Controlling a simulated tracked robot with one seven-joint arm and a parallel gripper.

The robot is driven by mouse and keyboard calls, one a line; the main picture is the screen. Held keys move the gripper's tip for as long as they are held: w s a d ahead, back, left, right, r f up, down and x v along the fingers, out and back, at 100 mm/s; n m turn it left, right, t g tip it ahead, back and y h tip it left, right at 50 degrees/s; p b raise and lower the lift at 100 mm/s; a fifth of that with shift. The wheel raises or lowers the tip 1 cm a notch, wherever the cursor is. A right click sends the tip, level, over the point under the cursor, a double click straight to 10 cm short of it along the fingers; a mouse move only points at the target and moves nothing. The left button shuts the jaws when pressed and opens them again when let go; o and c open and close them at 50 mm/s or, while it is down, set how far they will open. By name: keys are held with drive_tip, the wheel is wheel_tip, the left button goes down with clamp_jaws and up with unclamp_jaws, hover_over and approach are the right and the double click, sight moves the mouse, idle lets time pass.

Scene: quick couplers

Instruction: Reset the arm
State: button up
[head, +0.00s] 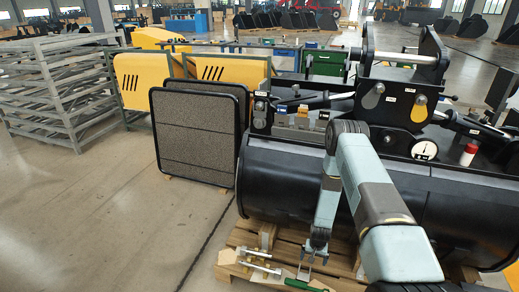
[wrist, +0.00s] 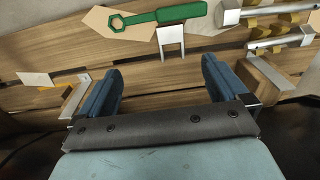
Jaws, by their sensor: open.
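My arm reaches down over the front of the black attachment (head: 290,180) in the head view. My gripper (head: 306,272) hangs low above a wooden pallet (head: 345,284). In the wrist view, the two blue fingers of my gripper (wrist: 162,68) stand wide apart with nothing between them but pallet boards behind. A green wrench (wrist: 165,15) lies beyond the fingertips; it also shows in the head view (head: 303,286). A small metal bracket (wrist: 171,42) is just below the wrench, apart from the fingers.
Metal pins or couplers (head: 259,266) lie on the pallet left of my gripper, beside wooden blocks (head: 267,236). Dark framed panels (head: 195,135) lean left of the attachment. A red-and-white cylinder (head: 468,154) stands at right. Open floor (head: 100,220) lies to the left.

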drive_tip(key=w+r+t, duration=0.1)
drive_tip(key=w+r, duration=0.3)
drive_tip(key=r, duration=0.9)
drive_tip(key=w+r, duration=0.5)
drive_tip(key=r, duration=0.7)
drive_tip(key=s+r+n+t, duration=0.1)
drive_tip(key=s+r+n, duration=0.15)
drive_tip(key=r, duration=2.15)
drive_tip(key=s+a+r+t, duration=0.1)
drive_tip(key=s+r, duration=0.7)
drive_tip(key=r, duration=0.3)
drive_tip(key=s+a+r+t, duration=0.1)
drive_tip(key=s+r, duration=0.6)
drive_tip(key=r, duration=0.3)
drive_tip(key=s+r, duration=0.4)
drive_tip(key=s, duration=0.6)
drive_tip(key=s+r+t, duration=0.1)
drive_tip(key=s+r, duration=0.2)
drive_tip(key=s, duration=0.7)
drive_tip(key=shift+s+d+r+n, duration=0.15)
drive_tip(key=shift+d+r+n, duration=0.15)
drive_tip(key=shift+r+n, duration=0.15)
